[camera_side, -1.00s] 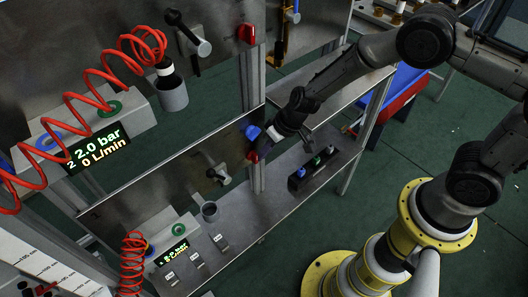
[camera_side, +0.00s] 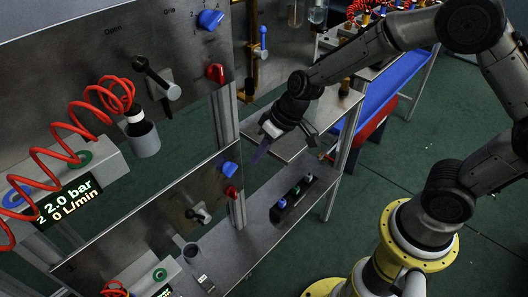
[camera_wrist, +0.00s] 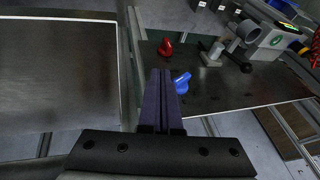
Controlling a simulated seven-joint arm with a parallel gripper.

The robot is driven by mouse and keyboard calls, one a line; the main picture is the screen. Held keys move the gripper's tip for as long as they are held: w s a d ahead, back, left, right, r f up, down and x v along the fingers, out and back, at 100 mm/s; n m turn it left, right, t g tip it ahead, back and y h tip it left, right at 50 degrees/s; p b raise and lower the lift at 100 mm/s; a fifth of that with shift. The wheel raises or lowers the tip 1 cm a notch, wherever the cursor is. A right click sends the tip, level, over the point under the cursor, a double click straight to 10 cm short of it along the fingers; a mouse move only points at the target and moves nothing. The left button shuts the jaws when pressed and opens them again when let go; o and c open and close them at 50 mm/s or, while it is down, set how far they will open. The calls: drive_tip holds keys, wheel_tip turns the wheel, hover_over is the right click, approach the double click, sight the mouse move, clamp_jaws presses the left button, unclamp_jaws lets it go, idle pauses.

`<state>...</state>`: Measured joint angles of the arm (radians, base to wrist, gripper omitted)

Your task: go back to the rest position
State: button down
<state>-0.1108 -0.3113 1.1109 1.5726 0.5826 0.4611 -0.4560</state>
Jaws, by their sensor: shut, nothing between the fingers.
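My gripper (camera_side: 261,152) hangs in the air to the upper right of the lower panel's knobs in the side view, pointing down and left. Its purple fingers lie together in the wrist view (camera_wrist: 164,92), shut with nothing between them. The blue knob (camera_side: 230,169) and the red knob (camera_side: 231,192) sit on the right end of the lower panel, apart from the fingers in the side view. In the wrist view the blue knob (camera_wrist: 182,84) shows just right of the fingertips, and the red knob (camera_wrist: 166,47) beyond them.
The upper panel (camera_side: 130,50) carries another blue knob (camera_side: 210,19), a red knob (camera_side: 215,73) and a black lever (camera_side: 155,78). A red coiled hose (camera_side: 70,130) hangs at left. A metal shelf (camera_side: 255,205) holds a black block (camera_side: 291,201). Open green floor lies at right.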

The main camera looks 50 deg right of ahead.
drive_tip(key=s+a+v, duration=0.1)
drive_tip(key=v, duration=0.8)
drive_tip(key=s+d+r+h, duration=0.1)
drive_tip(key=s+d+r, duration=0.1)
drive_tip(key=s, duration=0.4)
drive_tip(key=s+d+r+t+h, duration=0.1)
drive_tip(key=s+d+r, duration=0.2)
drive_tip(key=s, duration=0.3)
drive_tip(key=s+d+r+m+h, duration=0.1)
drive_tip(key=s+d+r, duration=0.2)
drive_tip(key=s, duration=0.3)
drive_tip(key=shift+s+r+t, duration=0.25)
drive_tip(key=shift+r+t, duration=0.05)
drive_tip(key=shift+r, duration=0.4)
drive_tip(key=shift+d, duration=0.1)
